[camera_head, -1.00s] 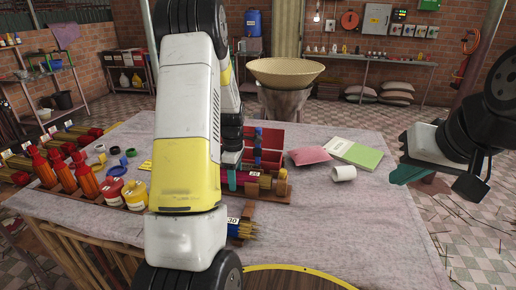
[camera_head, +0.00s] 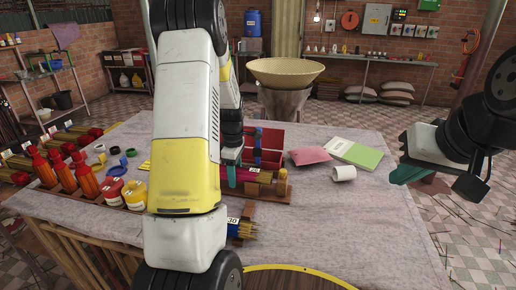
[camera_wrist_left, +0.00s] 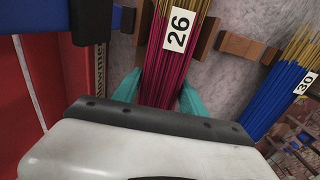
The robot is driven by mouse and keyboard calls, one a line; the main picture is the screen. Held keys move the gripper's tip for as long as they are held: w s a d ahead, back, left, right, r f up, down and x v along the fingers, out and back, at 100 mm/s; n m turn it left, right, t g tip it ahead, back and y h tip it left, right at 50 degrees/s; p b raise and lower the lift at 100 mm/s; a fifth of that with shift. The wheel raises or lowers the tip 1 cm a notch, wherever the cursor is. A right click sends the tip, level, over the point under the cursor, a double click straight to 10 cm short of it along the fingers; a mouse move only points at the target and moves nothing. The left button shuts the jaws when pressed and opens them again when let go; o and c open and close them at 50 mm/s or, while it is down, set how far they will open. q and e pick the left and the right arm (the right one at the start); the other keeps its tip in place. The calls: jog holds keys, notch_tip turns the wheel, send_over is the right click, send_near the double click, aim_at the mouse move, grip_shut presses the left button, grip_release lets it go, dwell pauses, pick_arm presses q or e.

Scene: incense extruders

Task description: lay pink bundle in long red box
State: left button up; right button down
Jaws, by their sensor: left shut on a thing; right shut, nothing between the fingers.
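The pink bundle (camera_wrist_left: 168,62), with a white tag marked 26, lies between wooden posts in the left wrist view. It shows partly in the head view (camera_head: 262,177), behind my forearm. My left gripper (camera_wrist_left: 157,95) has its teal fingers on either side of the bundle, shut on it. In the head view, the left gripper (camera_head: 231,175) is mostly hidden by my arm. An open red box (camera_head: 271,139) stands just behind the bundle; a red surface also fills the left of the wrist view (camera_wrist_left: 22,110). My right gripper (camera_head: 408,173) is shut and empty at the table's right.
A blue bundle (camera_head: 243,228) tagged 30 lies nearer the front edge, on a wooden support. The front right tabletop is clear.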

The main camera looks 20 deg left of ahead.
pick_arm(q)
jog(key=shift+r, duration=1.75)
jog(key=shift+r, duration=0.1)
